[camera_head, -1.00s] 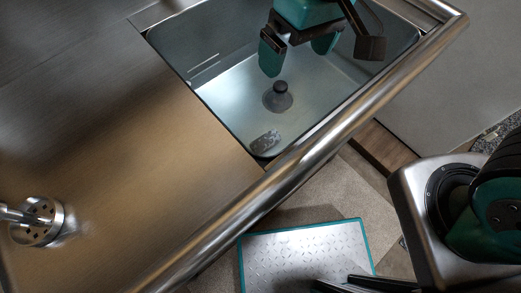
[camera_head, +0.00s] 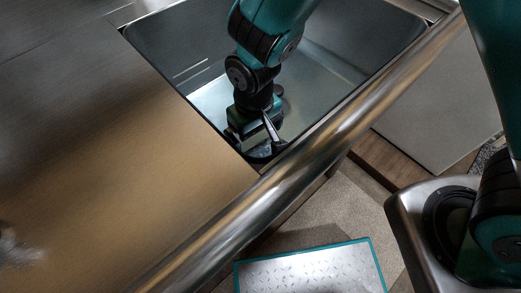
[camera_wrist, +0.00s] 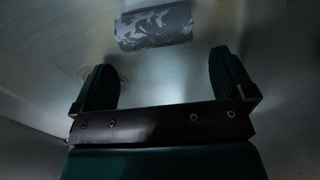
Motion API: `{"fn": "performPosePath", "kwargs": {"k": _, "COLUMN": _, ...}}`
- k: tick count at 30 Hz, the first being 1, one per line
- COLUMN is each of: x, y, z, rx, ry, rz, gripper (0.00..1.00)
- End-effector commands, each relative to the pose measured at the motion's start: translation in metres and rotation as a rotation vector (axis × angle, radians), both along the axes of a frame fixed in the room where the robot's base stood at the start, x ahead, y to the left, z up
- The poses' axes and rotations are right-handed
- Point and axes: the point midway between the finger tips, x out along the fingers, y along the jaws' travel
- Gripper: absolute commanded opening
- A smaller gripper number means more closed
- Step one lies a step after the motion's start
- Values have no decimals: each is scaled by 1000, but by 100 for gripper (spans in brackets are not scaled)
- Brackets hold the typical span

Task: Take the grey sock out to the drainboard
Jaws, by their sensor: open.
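The grey sock (camera_wrist: 155,25) is a small rolled bundle with a pale leafy pattern. It lies on the sink floor, at the top of the wrist view, just beyond my fingertips. My gripper (camera_wrist: 163,65) is open and empty, its two dark green fingers apart and pointing towards the sock. In the head view my arm reaches down into the sink (camera_head: 335,65) near its front corner and hides most or all of the sock. The drainboard (camera_head: 130,165) is the flat brushed-metal surface left of the sink.
A thick metal rail (camera_head: 330,130) runs along the counter's front edge, close beside my arm. Sink walls stand around the gripper. A teal-edged metal plate (camera_head: 310,270) is below, in front of the counter. The visible drainboard is mostly clear.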

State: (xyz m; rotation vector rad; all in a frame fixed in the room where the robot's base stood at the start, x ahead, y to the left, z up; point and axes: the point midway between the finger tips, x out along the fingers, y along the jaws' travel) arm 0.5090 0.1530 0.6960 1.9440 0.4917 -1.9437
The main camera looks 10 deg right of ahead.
Motion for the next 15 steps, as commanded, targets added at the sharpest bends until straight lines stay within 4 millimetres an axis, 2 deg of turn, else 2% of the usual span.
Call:
{"fn": "performPosePath", "kwargs": {"k": 5, "x": -2, "y": -3, "z": -15, "rx": -1, "ry": 3, "rz": 0, "gripper": 100}}
{"fn": "performPosePath", "kwargs": {"k": 12, "x": -5, "y": -7, "z": -50, "rx": -1, "ry": 2, "rz": 0, "gripper": 100}}
{"fn": "performPosePath", "kwargs": {"k": 15, "x": -4, "y": -7, "z": -55, "rx": 0, "ry": 1, "rz": 0, "gripper": 100}}
